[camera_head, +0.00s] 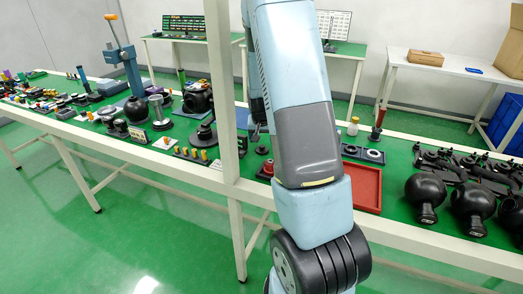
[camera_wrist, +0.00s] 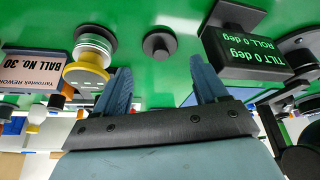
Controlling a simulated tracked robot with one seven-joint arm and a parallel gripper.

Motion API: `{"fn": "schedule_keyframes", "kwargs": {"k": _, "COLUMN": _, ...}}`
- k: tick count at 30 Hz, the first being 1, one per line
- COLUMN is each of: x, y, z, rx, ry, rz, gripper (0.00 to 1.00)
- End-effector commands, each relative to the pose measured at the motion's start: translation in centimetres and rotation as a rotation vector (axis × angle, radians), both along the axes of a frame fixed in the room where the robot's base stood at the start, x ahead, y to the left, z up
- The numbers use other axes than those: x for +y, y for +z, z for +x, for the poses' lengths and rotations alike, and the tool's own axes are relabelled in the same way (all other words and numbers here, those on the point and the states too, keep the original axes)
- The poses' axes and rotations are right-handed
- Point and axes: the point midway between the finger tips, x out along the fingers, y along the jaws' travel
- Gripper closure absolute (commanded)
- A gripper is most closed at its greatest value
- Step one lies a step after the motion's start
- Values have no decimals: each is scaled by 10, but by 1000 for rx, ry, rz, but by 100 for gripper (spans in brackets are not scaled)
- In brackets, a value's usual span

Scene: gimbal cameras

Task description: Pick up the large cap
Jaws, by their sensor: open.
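In the wrist view my gripper (camera_wrist: 163,80) is open, with its two blue-grey fingers spread and nothing between them. A small dark round piece with a raised centre (camera_wrist: 159,43) lies on the green table beyond the fingertips, roughly in line with the gap and apart from them. It may be the large cap, but I cannot tell for sure. In the head view my arm blocks the middle of the table, and the fingers cannot be made out.
In the wrist view a yellow-and-silver knob (camera_wrist: 88,62) stands by the left finger, beside a "BALL No. 30" sign (camera_wrist: 40,72). A black "TILT 0 deg" box (camera_wrist: 238,38) is near the right finger. A red tray (camera_head: 367,187) and black ball-shaped units (camera_head: 472,203) lie right of my arm.

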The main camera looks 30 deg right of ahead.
Motion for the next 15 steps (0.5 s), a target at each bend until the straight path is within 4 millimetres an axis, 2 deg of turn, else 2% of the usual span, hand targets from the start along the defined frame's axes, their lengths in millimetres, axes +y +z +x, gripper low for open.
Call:
{"fn": "schedule_keyframes", "kwargs": {"k": 3, "x": -3, "y": -12, "z": 5, "rx": 1, "ry": 1, "rz": 0, "gripper": 28}}
{"fn": "schedule_keyframes", "kwargs": {"k": 11, "x": -5, "y": -24, "z": 9, "rx": 0, "ry": 1, "rz": 0, "gripper": 28}}
{"fn": "schedule_keyframes", "kwargs": {"k": 15, "x": -9, "y": -37, "z": 16, "rx": 2, "ry": 0, "rz": 1, "gripper": 28}}
